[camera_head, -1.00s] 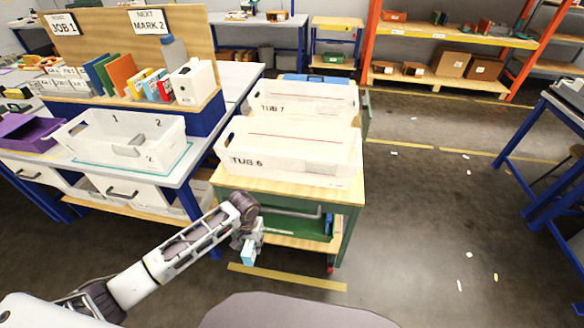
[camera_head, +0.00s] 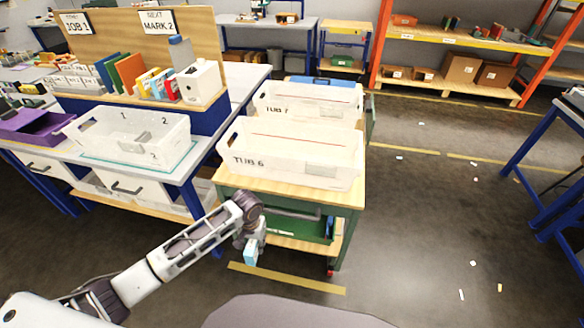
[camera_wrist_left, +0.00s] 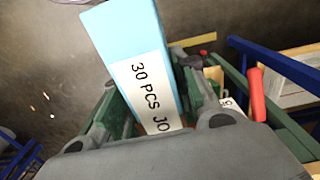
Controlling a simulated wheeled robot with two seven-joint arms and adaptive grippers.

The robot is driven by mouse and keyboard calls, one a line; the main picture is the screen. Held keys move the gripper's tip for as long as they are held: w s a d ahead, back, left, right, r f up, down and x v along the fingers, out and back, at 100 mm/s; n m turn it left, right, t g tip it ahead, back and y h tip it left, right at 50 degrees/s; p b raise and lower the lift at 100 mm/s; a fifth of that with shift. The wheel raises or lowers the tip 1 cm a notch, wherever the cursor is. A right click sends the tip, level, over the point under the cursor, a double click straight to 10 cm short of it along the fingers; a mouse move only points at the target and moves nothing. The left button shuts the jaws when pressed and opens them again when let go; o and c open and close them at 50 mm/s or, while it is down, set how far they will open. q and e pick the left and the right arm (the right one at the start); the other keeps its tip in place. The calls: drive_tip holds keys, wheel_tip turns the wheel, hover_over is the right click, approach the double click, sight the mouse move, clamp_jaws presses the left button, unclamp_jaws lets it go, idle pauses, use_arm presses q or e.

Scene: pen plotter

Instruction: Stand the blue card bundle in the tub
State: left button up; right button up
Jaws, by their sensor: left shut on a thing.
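The blue card bundle (camera_wrist_left: 128,38) is a light blue block with a white label reading "30 PCS JO…" in the left wrist view. My left gripper (camera_head: 253,240) is shut on it, and the bundle (camera_head: 251,256) hangs below the fingers in front of the green trolley, lower than the trolley top. A white tub marked TUB 6 (camera_head: 262,165) stands on the trolley's near part, above and behind the gripper. A second tub, TUB 7 (camera_head: 290,108), stands behind it. A clear tub marked 1 and 2 (camera_head: 110,147) sits on the bench at left. My right gripper is not in view.
The trolley's wooden top (camera_head: 320,199) edges TUB 6. A rack of coloured folders and a white box (camera_head: 200,84) stand on the bench behind the clear tub. A purple tray (camera_head: 28,127) is at far left. The floor at right (camera_head: 410,240) is mostly clear.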

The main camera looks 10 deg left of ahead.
use_arm(q)
drive_tip(key=w+d+r+m+p, duration=0.1)
drive_tip(key=w+r+p, duration=0.1)
drive_tip(key=w+r, duration=0.8)
drive_tip(key=w+d+r+m+p, duration=0.1)
drive_tip(key=w+r, duration=0.6)
drive_tip(key=r, duration=0.8)
drive_tip(key=s+d+m, duration=0.4)
drive_tip(key=s+m, duration=0.6)
drive_tip(key=m, duration=0.4)
drive_tip(key=shift+d+m+p, duration=0.2)
drive_tip(key=shift+m+p, duration=0.2)
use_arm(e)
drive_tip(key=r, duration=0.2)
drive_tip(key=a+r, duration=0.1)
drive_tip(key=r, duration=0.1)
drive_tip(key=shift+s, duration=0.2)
use_arm(q)
drive_tip(key=shift+w+f+m, duration=0.1)
drive_tip(key=shift+w+m, duration=0.05)
drive_tip(key=shift+m, duration=0.15)
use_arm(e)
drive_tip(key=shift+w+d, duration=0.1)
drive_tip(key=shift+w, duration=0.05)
